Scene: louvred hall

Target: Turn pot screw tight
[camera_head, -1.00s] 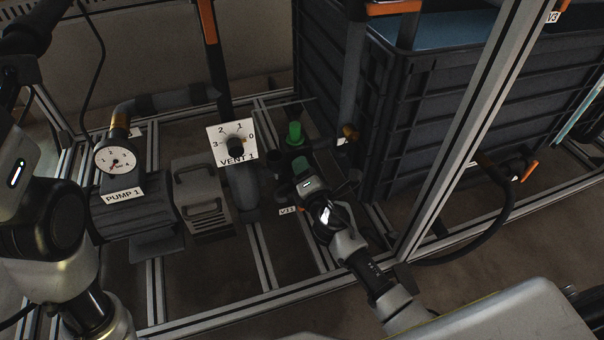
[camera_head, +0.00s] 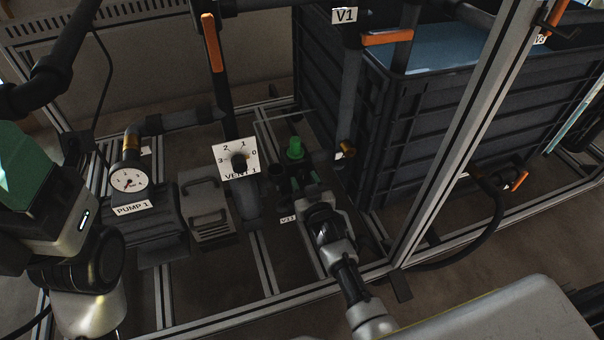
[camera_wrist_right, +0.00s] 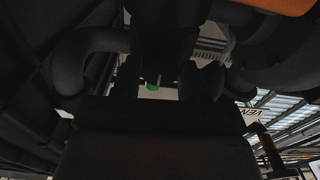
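A green screw cap (camera_head: 295,148) sits upright on dark fittings behind the V11 label, right of the VENT 1 dial. I take it for the pot screw. My right gripper (camera_head: 294,180) is just below and in front of it in the head view, dark against the dark fittings. In the right wrist view, a small green piece (camera_wrist_right: 152,86) shows in the gap between two dark finger shapes (camera_wrist_right: 165,84), which look apart. Contact cannot be made out. My left gripper's housing (camera_head: 70,225) is at the left edge; its fingertips do not show.
The VENT 1 dial plate (camera_head: 236,158) and the pump gauge (camera_head: 129,180) stand to the left. A large dark crate (camera_head: 420,130) fills the right behind a metal frame post (camera_head: 465,130). Pipes and an orange-handled valve (camera_head: 212,45) rise behind.

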